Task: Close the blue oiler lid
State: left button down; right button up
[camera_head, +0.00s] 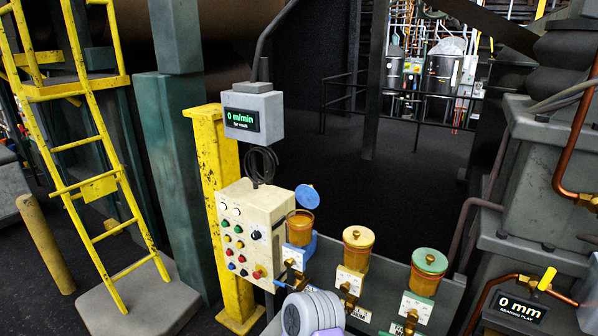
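The blue oiler (300,227) stands at the left of a row of three oilers, with an amber cup on a blue base. Its blue lid (307,196) is open, tilted up above the cup's right rim, so the cup's top is uncovered. The oiler with the yellow-orange lid (358,237) and the oiler with the green lid (430,260) both have their lids down. Neither of my grippers can be made out. A pale grey ribbed rounded part shows at the bottom edge, in front of the row; I cannot tell what it belongs to.
A control box (243,236) with coloured buttons stands left of the blue oiler, under a grey display (253,115) reading 0 m/min. A yellow post (213,190) and yellow ladder (95,150) are farther left. Grey machinery and copper pipes (578,130) are at the right. Dark floor behind is clear.

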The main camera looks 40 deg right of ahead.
aim_at(306, 196)
jog(key=i, duration=3.2)
jog(key=z, duration=4.5)
